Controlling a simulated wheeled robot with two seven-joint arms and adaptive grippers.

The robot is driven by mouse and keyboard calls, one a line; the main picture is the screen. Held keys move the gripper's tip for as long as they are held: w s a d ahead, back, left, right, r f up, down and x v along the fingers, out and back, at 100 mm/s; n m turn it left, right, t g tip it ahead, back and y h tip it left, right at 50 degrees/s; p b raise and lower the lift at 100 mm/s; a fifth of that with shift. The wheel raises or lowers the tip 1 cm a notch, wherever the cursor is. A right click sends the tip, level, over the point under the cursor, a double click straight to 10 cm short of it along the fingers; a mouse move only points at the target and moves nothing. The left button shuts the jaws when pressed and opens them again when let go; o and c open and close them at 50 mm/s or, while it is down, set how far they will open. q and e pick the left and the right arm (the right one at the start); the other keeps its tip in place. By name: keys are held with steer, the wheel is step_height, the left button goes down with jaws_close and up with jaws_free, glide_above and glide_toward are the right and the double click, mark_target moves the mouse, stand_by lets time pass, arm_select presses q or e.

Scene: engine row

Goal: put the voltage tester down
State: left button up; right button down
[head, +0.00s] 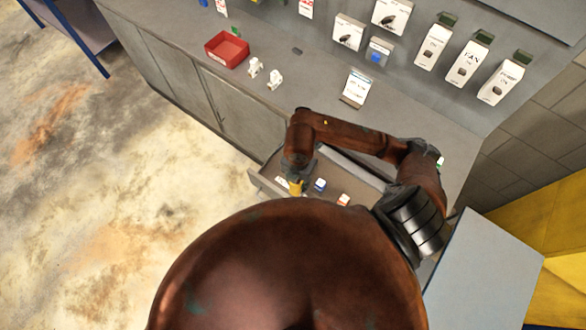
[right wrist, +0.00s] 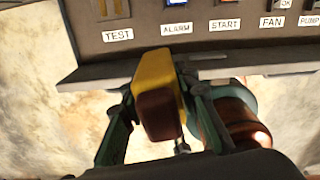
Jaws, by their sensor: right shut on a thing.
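My right gripper (head: 299,176) is shut on the voltage tester (head: 295,187), a yellow body with a dark brown end. In the right wrist view the tester (right wrist: 158,95) sits between the two fingers of the gripper (right wrist: 162,110). My left gripper is not in view.
On the counter are a red bin (head: 227,50), two white pieces and a sign (head: 356,87). Switch boxes line the wall.

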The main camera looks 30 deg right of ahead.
steer(key=shift+d+f+m, duration=0.1)
steer(key=shift+m, duration=0.8)
steer(key=w+d+f, duration=0.1)
steer(key=w+f, duration=0.2)
steer(key=w, duration=0.1)
steer(key=w+d+f, duration=0.2)
steer(key=w+f, duration=0.1)
steer(key=w, duration=0.1)
steer(key=w+d+f+p, duration=0.1)
steer(key=w+d+f, duration=0.1)
steer(key=w+f, duration=0.2)
steer(key=shift+w+d, duration=0.2)
steer(key=shift+w, duration=0.15)
steer(key=shift+f, duration=1.5)
steer(key=c, duration=2)
jaws_free()
steer(key=shift+f, duration=0.2)
steer(key=o, duration=0.5)
